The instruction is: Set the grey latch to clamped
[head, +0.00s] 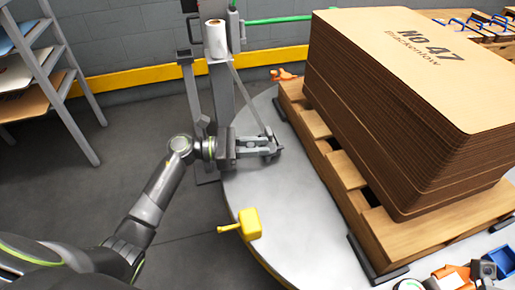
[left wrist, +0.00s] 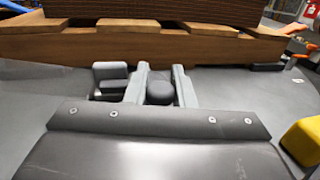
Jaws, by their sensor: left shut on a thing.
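The grey latch shows in the left wrist view as a dark rounded knob (left wrist: 159,92) between my two fingers, with a grey block (left wrist: 110,75) close to its left. My left gripper (left wrist: 160,80) is shut on the knob. In the head view my left gripper (head: 272,147) is low over the turntable's left part, beside the pallet, and its fingers mostly hide the latch. I cannot tell the latch's setting.
A wooden pallet (head: 318,128) with a tall stack of brown sheets (head: 400,110) stands on the round grey turntable (head: 305,235). A yellow handle (head: 249,223) is at the near rim. An orange clamp (head: 286,76) sits behind. A grey post (head: 222,95) stands behind my gripper.

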